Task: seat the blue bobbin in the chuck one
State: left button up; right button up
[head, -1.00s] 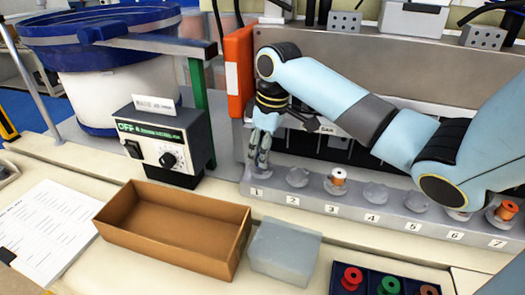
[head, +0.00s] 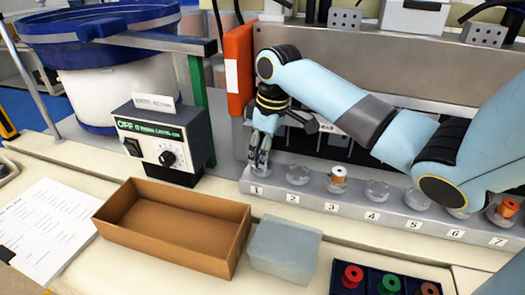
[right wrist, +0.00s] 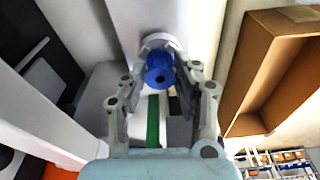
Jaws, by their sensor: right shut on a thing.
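My right gripper (head: 260,158) is at the left end of the grey chuck rail, pointing down over chuck one (head: 257,173), behind the label 1. In the right wrist view, the blue bobbin (right wrist: 158,68) is between the fingertips, and the gripper is shut on it. The pale ring of the chuck (right wrist: 158,40) shows right at the bobbin, partly covered by it. I cannot tell how deep the bobbin sits in the chuck. In the head view the fingers hide the bobbin. My left gripper is not in view.
Chuck three holds an orange bobbin (head: 338,175), and another orange one (head: 506,208) is at seven. A brown open box (head: 175,225), a grey block (head: 284,245) and a bobbin tray (head: 335,278) are in front. A control box (head: 160,145) and orange post (head: 239,70) stand close left.

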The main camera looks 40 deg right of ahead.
jog(key=shift+f, duration=0.15)
jog(key=o, duration=0.7)
jog(key=r, duration=0.3)
jog(key=s+r, duration=0.1)
jog(key=r, duration=0.7)
jog(key=shift+s+d, duration=0.25)
jog(key=shift+d, duration=0.1)
